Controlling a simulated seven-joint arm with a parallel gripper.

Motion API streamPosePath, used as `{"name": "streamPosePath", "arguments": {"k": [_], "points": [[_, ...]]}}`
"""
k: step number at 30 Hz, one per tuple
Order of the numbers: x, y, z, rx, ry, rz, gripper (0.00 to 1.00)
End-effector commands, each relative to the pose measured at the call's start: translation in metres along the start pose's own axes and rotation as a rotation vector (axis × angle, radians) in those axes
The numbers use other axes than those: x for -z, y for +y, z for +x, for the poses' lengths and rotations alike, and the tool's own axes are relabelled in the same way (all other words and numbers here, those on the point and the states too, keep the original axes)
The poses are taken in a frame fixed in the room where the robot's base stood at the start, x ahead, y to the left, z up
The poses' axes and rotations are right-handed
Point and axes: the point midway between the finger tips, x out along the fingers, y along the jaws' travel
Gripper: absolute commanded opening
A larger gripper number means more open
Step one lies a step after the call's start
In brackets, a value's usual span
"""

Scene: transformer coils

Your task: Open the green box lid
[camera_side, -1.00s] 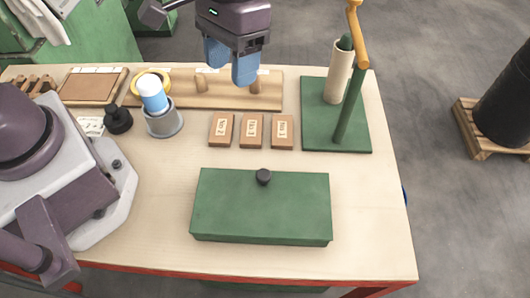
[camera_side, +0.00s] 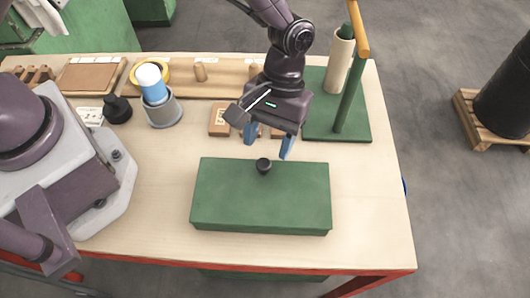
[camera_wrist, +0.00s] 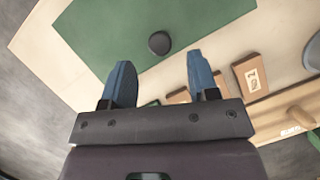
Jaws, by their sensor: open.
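The green box (camera_side: 260,203) sits shut near the front of the table, its flat lid (camera_wrist: 120,35) on top. A black round knob (camera_side: 264,166) stands on the lid near its back edge. It also shows in the wrist view (camera_wrist: 159,43), beyond the fingertips and between their lines. My gripper (camera_side: 268,150) has blue fingers and is open and empty. It is above and just behind the knob, apart from it. In the wrist view the two fingertips (camera_wrist: 160,60) are spread, with nothing between them.
Small labelled brown blocks (camera_side: 219,119) lie behind my gripper, partly hidden by it. A green stand (camera_side: 352,115) with a post and a pale roll is at the back right. A grey cup with a blue-white cylinder (camera_side: 157,95) stands at the back left. The table beside the box is clear.

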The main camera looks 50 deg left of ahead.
Motion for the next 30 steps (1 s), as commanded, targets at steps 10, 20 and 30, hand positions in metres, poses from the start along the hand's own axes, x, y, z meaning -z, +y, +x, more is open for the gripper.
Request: {"name": "streamPosePath", "arguments": {"k": [10,20,30], "points": [[-0.001,0.0,0.038,0.0,0.0,0.002,0.55],[0.0,0.0,0.039,0.0,0.0,0.002,0.45],[0.0,0.0,0.039,0.0,0.002,0.002,0.0]]}}
